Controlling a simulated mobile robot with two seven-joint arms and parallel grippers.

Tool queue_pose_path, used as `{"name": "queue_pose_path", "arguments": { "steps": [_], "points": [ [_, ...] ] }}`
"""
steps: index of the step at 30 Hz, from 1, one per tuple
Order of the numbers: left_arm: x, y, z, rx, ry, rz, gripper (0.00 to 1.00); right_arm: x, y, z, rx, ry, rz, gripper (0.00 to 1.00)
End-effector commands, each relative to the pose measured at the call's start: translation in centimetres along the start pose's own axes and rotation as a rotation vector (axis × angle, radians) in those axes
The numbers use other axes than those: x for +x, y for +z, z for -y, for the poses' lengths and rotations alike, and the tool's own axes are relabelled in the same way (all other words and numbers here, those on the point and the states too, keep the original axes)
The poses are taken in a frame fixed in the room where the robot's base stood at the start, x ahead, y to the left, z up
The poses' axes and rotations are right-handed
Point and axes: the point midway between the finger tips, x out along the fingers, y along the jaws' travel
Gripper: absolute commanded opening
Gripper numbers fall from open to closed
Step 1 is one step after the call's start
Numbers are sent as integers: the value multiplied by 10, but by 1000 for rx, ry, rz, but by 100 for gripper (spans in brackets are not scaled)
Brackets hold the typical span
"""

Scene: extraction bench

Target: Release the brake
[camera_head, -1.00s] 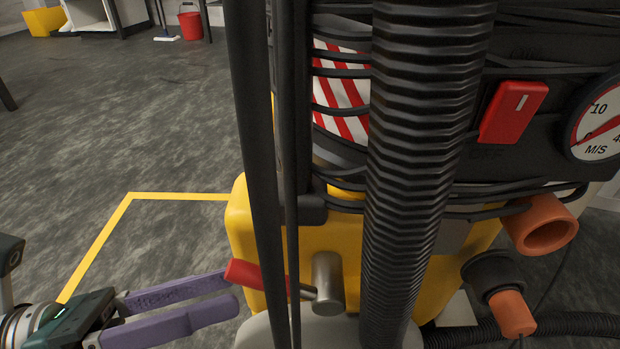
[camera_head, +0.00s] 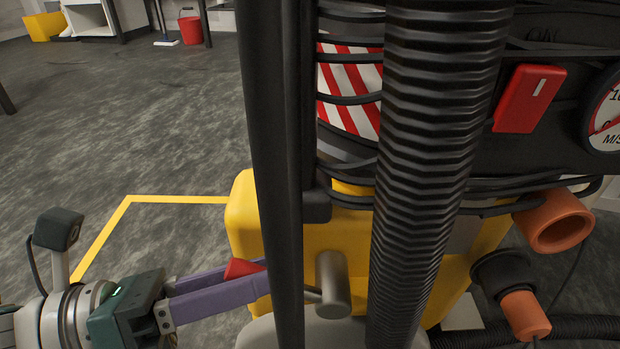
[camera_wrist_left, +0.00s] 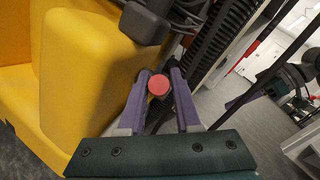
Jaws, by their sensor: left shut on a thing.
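The brake lever has a red grip (camera_head: 243,268) and a thin metal shaft that runs to a grey cylindrical pivot (camera_head: 333,285) low on the yellow machine body (camera_head: 245,215). My left gripper (camera_head: 257,279) reaches in from the left, its purple fingers shut on the red grip. The left wrist view shows the round red end of the grip (camera_wrist_left: 158,85) between the two purple fingertips (camera_wrist_left: 160,76). Black uprights hide part of the shaft in the head view.
A black corrugated hose (camera_head: 430,160) and black uprights (camera_head: 275,150) stand in front of the machine. A red switch (camera_head: 528,98), a round gauge (camera_head: 607,115) and orange pipe ends (camera_head: 553,222) are at the right. The floor at the left is open, with a yellow line (camera_head: 110,235).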

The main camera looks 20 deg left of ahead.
Motion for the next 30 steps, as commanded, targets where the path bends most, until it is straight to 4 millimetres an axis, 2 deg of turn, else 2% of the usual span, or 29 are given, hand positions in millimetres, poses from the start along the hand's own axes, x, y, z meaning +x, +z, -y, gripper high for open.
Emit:
{"name": "queue_pose_path", "arguments": {
  "steps": [1,6,30],
  "points": [
    [0,0,0,0,0,-1,19,0,0,0,0,0,0,0],
    [0,0,0,0,0,-1,0,0,0,0,0,0,0,0],
    [0,-1,0,0,1,-2,0,0,0,-1,-4,3,0,0]
  ]
}}
